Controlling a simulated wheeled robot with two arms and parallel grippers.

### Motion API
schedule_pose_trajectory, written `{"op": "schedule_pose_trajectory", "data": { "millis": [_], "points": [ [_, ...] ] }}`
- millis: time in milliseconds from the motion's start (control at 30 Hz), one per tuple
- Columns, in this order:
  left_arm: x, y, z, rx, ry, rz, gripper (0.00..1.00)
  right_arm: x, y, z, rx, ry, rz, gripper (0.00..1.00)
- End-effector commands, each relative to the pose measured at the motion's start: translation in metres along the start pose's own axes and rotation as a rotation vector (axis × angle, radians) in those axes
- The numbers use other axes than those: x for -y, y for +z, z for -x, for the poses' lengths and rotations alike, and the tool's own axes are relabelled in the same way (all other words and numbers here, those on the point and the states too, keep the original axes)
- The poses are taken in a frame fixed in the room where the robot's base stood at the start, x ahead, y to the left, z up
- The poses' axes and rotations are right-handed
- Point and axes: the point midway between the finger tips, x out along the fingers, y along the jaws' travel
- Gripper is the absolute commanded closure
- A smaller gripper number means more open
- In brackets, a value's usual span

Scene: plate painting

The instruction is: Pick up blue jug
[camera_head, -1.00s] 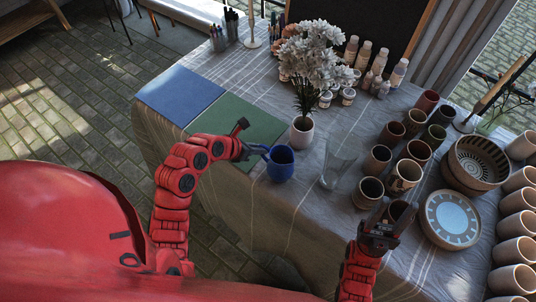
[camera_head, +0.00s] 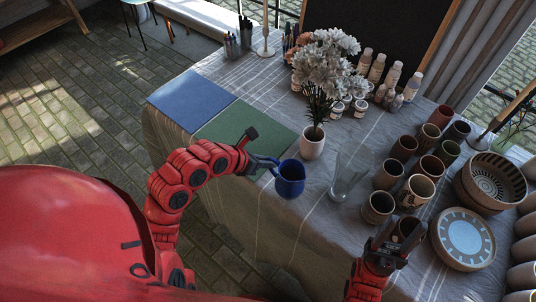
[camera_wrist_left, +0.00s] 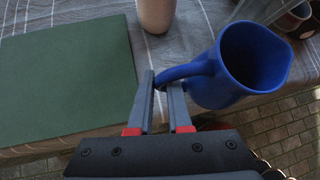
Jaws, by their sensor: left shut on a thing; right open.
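The blue jug (camera_head: 291,178) is near the front edge of the table, left of the glass vase. My left gripper (camera_head: 262,161) is shut on the jug's handle from the left. The left wrist view shows the handle between the two fingers (camera_wrist_left: 161,92) and the jug's body (camera_wrist_left: 238,70) to the right, its open mouth facing up. In that view the jug overlaps the table edge and the floor, and it looks lifted off the cloth. My right gripper (camera_head: 389,232) is open at the front right, close to the nearest brown cups.
A clear glass vase (camera_head: 347,176) stands just right of the jug, and a white flower pot (camera_head: 312,143) behind it. A green mat (camera_head: 225,130) and a blue mat (camera_head: 190,98) lie to the left. Several brown cups (camera_head: 378,205) and a patterned plate (camera_head: 463,238) crowd the right.

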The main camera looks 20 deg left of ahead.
Motion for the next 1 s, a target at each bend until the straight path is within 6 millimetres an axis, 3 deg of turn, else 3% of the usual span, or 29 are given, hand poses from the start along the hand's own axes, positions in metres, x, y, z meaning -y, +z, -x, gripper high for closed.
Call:
{"op": "schedule_pose_trajectory", "data": {
  "millis": [67, 300, 600, 1000],
  "points": [
    [0.009, -0.006, 0.005, 0.0, 0.0, -0.003, 1.0, 0.0, 0.0, 0.003, 0.0, 0.0, 0.0, 0.5],
    [0.033, -0.017, 0.024, -0.005, -0.004, 0.002, 1.0, -0.001, -0.005, -0.028, 0.0, 0.0, 0.0, 0.5],
    [0.053, -0.03, 0.037, -0.007, -0.004, 0.002, 1.0, -0.003, -0.011, -0.068, 0.0, 0.0, 0.0, 0.5],
    [0.077, -0.047, 0.051, -0.001, -0.003, 0.002, 1.0, -0.005, -0.017, -0.099, 0.0, 0.0, 0.0, 0.5]
  ]
}}
